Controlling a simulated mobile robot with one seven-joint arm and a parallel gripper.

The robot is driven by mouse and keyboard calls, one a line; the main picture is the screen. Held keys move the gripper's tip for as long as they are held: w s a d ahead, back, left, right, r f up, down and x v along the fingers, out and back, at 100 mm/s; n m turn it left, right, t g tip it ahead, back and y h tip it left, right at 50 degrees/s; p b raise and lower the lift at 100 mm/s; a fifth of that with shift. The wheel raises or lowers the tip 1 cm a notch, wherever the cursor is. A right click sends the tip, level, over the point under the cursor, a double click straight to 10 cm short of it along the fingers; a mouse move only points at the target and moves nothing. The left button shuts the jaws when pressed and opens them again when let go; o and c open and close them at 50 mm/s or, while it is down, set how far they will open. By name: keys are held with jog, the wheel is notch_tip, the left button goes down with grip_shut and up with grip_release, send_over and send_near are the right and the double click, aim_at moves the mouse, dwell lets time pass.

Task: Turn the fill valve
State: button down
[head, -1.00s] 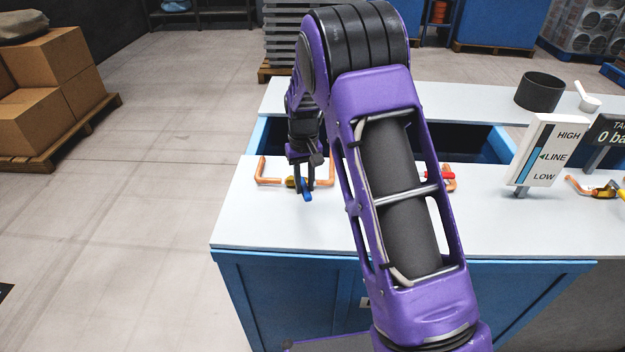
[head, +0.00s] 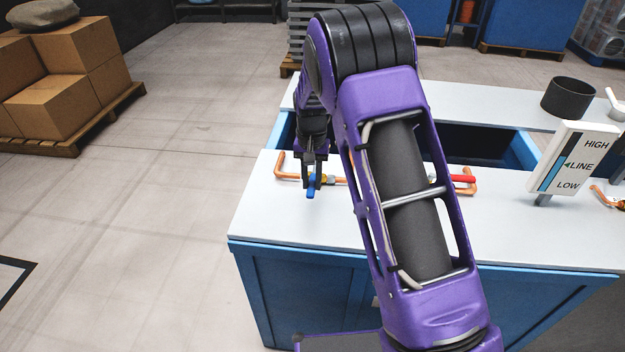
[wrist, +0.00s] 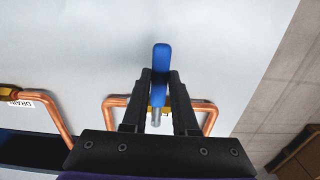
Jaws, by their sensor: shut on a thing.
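The fill valve has a blue lever handle (head: 311,192) and sits on a copper pipe (head: 281,165) at the left of the white worktop. In the head view the lever points toward the worktop's front edge. My gripper (head: 314,180) is over the valve, with its fingers down around the lever. In the wrist view the blue lever (wrist: 161,62) lies between my two fingers (wrist: 167,82), which are shut on it. Its metal stem shows between the fingers. The valve body is mostly hidden by my gripper.
A red-handled valve (head: 462,178) on another copper pipe is to the right, partly behind my arm; a DRAIN label (wrist: 21,103) shows beside that pipe. A level sign (head: 575,162) reading HIGH, LINE, LOW stands farther right. A blue-walled open tank (head: 524,150) lies behind. A black cup (head: 568,97) stands at the back.

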aim_at(311, 185)
jog(key=shift+a, duration=0.1)
jog(key=c, duration=0.7)
grip_release()
jog(key=shift+r, duration=0.1)
notch_tip(311, 185, up, 17)
jog(key=shift+r+p, duration=0.15)
jog(key=shift+p, duration=0.35)
